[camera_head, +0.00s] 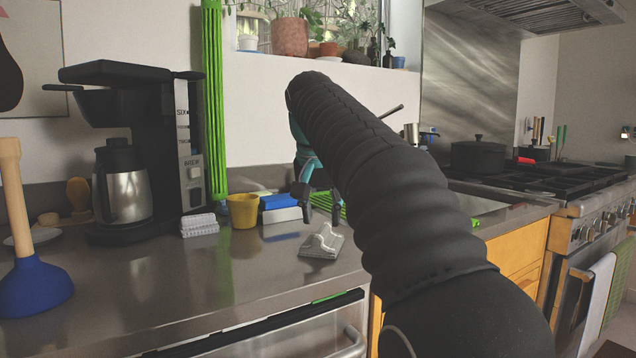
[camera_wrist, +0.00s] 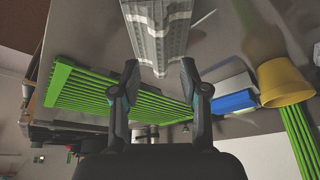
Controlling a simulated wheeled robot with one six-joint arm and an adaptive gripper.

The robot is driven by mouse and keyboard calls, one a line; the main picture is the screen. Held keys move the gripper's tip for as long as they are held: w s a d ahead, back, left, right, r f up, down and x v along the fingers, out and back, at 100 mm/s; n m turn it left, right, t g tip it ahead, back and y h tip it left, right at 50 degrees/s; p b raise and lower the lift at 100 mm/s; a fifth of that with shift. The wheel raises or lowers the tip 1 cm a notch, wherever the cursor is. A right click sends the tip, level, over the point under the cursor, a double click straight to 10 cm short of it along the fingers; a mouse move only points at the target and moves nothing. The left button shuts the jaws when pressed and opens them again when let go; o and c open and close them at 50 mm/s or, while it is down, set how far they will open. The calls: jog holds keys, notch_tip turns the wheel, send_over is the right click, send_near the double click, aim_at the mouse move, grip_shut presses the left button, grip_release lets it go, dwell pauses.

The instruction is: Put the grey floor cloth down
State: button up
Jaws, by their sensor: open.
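The grey floor cloth (camera_head: 322,242) lies crumpled, with a raised ridge, on the steel counter near its front edge. It also shows at the top of the wrist view (camera_wrist: 158,28), just beyond the fingertips. My gripper (camera_head: 321,203) is above and behind the cloth in the head view, fingers pointing down. In the wrist view my gripper (camera_wrist: 160,70) has its two fingers spread apart with nothing held between them. The cloth appears clear of the fingers. My arm hides part of the counter to the right.
A yellow cup (camera_head: 243,211), a blue sponge (camera_head: 279,201) and a pale folded cloth (camera_head: 199,225) stand left of the cloth. The coffee maker (camera_head: 150,140) and blue plunger (camera_head: 35,287) are farther left. A green slatted rack (camera_wrist: 75,88) lies near my gripper.

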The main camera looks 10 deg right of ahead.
jog(key=v, duration=1)
jog(key=shift+r, duration=0.15)
jog(key=shift+s, duration=0.1)
jog(key=s+f+n, duration=0.1)
jog(key=s+f, duration=0.7)
jog(key=f, duration=0.4)
jog(key=s+d+f+n+t+y, duration=0.1)
jog(key=s+f+n, duration=0.1)
jog(key=s+f, duration=0.7)
jog(key=s+f+n, duration=0.2)
jog(key=s+f, duration=0.7)
jog(key=f, duration=0.6)
jog(key=shift+d+t+y, duration=0.3)
jog(key=shift+d+y, duration=0.1)
jog(key=shift+f, duration=0.1)
jog(key=shift+c, duration=0.3)
